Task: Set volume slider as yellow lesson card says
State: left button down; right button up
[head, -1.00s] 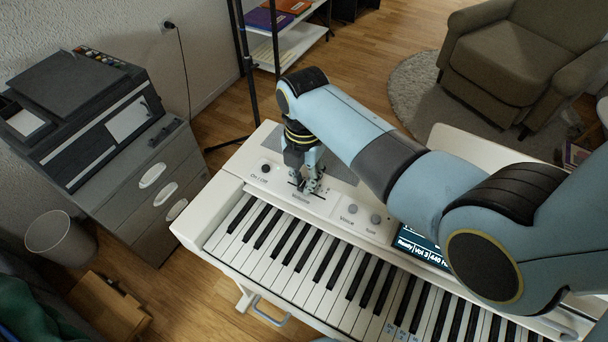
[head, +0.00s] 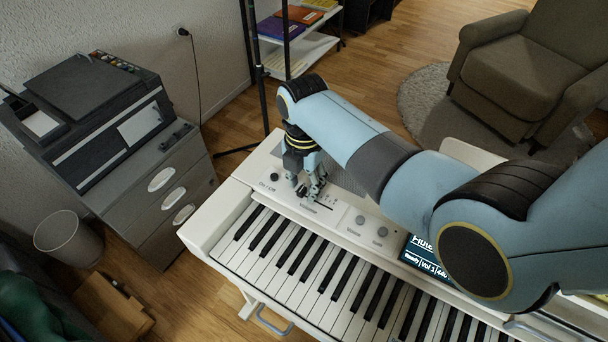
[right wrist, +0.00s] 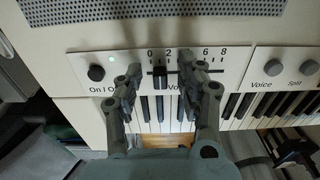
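The volume slider (right wrist: 160,76) is a small dark knob on the piano's white panel. In the right wrist view it stands between the 0 and 2 marks. My right gripper (right wrist: 159,72) is open, with one finger on each side of the knob and a visible gap on both sides. In the head view my right gripper (head: 312,188) is low over the panel, above the Volume label. The piano display (head: 424,259) is partly behind my right arm; its small volume figure is hard to read. I cannot make out the yellow lesson card. My left gripper is not in view.
The On/Off knob (right wrist: 96,72) is left of the slider, and the Voice knob (right wrist: 276,65) is to the right. Piano keys (head: 310,270) lie in front of the panel. A printer on a drawer cabinet (head: 158,190) stands left of the piano.

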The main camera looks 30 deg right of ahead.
aim_at(304, 186)
notch_tip(304, 186, up, 12)
dwell(0.4)
jog(key=shift+f, duration=0.15)
